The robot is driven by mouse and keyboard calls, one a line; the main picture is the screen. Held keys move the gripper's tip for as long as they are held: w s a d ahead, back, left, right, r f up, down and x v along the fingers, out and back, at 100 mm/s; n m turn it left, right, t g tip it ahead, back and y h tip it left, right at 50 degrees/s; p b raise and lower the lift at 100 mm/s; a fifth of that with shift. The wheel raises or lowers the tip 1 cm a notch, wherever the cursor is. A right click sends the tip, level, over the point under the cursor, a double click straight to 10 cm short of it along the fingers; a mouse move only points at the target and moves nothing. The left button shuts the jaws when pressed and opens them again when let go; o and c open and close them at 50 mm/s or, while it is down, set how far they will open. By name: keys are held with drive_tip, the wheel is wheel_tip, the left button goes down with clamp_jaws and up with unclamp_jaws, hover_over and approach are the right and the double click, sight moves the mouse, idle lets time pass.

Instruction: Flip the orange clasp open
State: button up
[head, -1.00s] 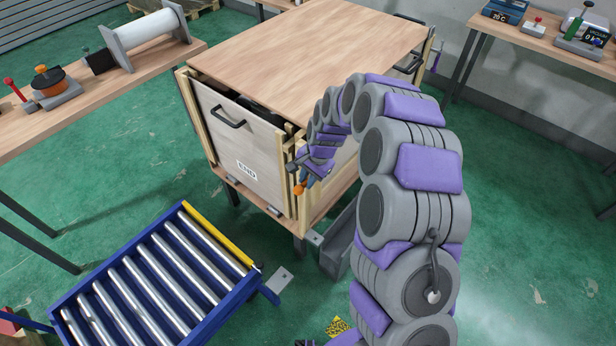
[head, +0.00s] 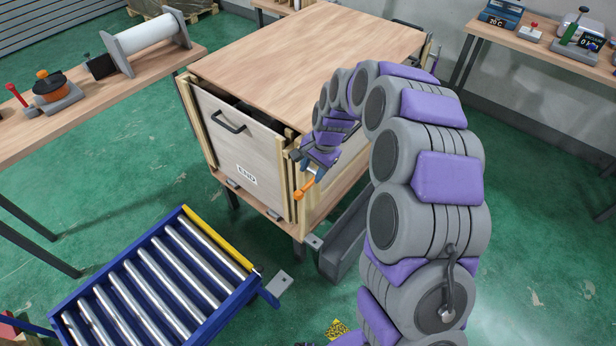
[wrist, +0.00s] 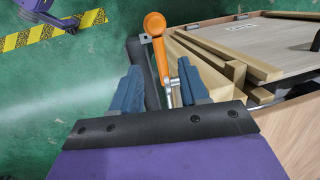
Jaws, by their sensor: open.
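The orange clasp (wrist: 156,42) shows in the wrist view as an orange lever with a round end, on the corner of a wooden crate (head: 243,150). A metal rod runs from its lower end back between the fingers. In the head view the clasp (head: 304,189) is a small orange bar at the crate's near corner. My gripper (wrist: 154,84) is open, with one blue finger on each side of the line of the rod. The orange lever lies just beyond the fingertips. I cannot tell whether a finger touches the rod.
A blue roller conveyor (head: 160,285) stands on the floor at lower left. Workbenches stand at left (head: 95,100) and at upper right (head: 540,48). Yellow-black striped tape (wrist: 50,30) marks the floor.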

drive_tip(key=p+v, duration=0.1)
drive_tip(key=v, duration=0.9)
drive_tip(key=shift+p, duration=0.35)
drive_tip(key=shift+r, duration=0.15)
drive_tip(key=s+d+r+n+g+h, duration=0.1)
drive_tip(key=s+d+r+n, duration=0.2)
drive_tip(key=s, duration=0.6)
drive_tip(key=s+d+r+n, duration=0.1)
drive_tip(key=s+d+r, duration=0.25)
drive_tip(key=s, duration=0.65)
drive_tip(key=s+d+n, duration=0.1)
drive_tip(key=s+d, duration=0.1)
drive_tip(key=s, duration=0.8)
drive_tip(key=s+d+n+g+h, duration=0.1)
drive_tip(key=s+d+n, duration=0.1)
drive_tip(key=s, duration=0.8)
drive_tip(key=shift+s+d+h, duration=0.2)
drive_tip(key=shift+d+h, duration=0.1)
drive_tip(key=shift+d, duration=0.3)
